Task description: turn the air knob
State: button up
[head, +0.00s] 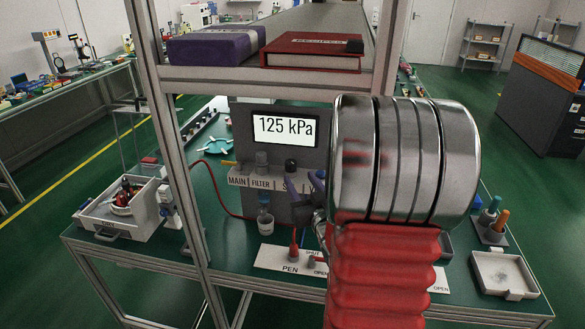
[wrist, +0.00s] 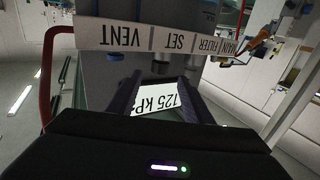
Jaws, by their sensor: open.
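The grey air panel (head: 300,210) stands on the green bench, its display (head: 283,130) reading 125 kPa. A label strip below reads MAIN, FILTER and a partly hidden label; the wrist view also shows SET and VENT on this strip (wrist: 160,37). A dark knob (head: 290,166) sits above the strip in the head view. A dark knob shows near SET in the wrist view (wrist: 161,68). My gripper (head: 306,186) is open in front of the panel. In the wrist view, its fingers (wrist: 163,82) are apart, with the upside-down display between them. Contact with a knob cannot be told.
A shelf above holds a purple box (head: 215,46) and a red box (head: 312,52). A frame post (head: 175,150) stands left of the panel. A white tray (head: 125,212) stands left. My arm hides the panel's right side.

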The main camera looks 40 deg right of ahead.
aim_at(293, 168)
jog(key=shift+x, duration=3.8)
